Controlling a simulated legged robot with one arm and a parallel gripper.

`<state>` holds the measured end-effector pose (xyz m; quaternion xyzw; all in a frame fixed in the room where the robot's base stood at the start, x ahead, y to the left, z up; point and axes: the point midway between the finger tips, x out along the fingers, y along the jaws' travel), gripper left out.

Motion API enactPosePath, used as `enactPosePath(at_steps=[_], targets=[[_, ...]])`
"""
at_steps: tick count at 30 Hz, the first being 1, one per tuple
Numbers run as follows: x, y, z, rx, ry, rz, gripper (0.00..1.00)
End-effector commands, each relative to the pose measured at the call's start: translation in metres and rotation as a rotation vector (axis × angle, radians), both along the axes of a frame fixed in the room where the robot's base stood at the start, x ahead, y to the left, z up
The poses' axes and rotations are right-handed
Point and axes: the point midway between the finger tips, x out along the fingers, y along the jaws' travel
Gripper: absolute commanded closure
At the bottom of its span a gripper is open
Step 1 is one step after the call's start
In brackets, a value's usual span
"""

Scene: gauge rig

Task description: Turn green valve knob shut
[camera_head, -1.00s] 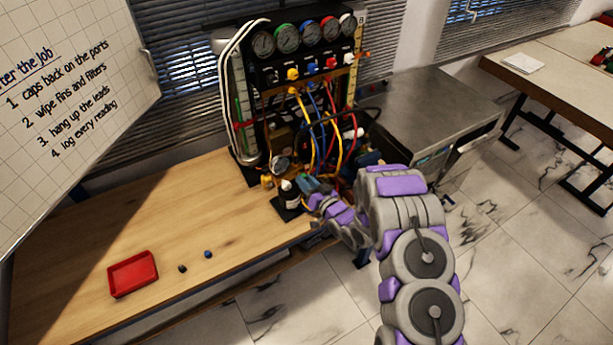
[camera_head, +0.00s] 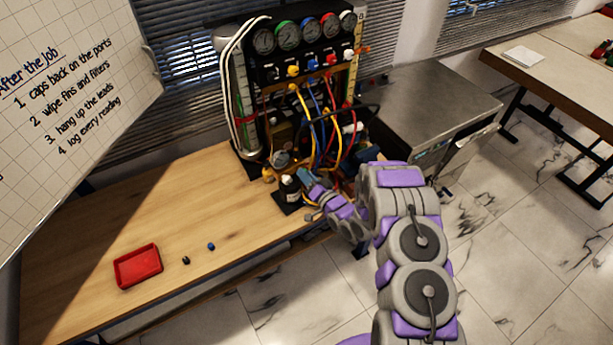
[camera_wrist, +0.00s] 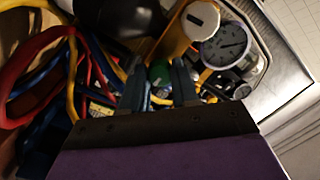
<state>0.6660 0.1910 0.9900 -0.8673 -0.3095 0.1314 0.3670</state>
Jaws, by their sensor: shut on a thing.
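The green valve knob (camera_wrist: 159,74) shows in the wrist view between the two blue-grey fingers of my gripper (camera_wrist: 161,84). The fingers are shut on it from both sides. In the head view my gripper (camera_head: 306,178) is at the lower front of the gauge rig (camera_head: 303,75), low among the hoses and beside a dark bottle. The knob cannot be made out in the head view, where the gripper and nearby parts hide it. Its turn angle cannot be read.
Red, blue and yellow hoses (camera_wrist: 75,75) crowd the left of the wrist view. A red tray (camera_head: 138,267) and two small caps lie on the wooden bench (camera_head: 170,210), which is otherwise mostly clear.

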Motion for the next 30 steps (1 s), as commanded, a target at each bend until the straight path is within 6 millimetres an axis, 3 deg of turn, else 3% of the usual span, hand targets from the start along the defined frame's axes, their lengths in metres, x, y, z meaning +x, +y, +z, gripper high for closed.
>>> enactPosePath(at_steps=[6,7,14,23,30], targets=[[0.000,-0.001,-0.003,-0.002,0.006,-0.003,1.00],[0.000,-0.001,-0.003,-0.003,0.005,-0.003,0.69],[-0.001,-0.001,-0.001,-0.001,0.002,-0.002,0.47],[-0.002,-0.002,0.000,-0.001,0.000,-0.002,0.45],[-0.024,-0.021,0.001,0.000,-0.002,-0.004,0.45]])
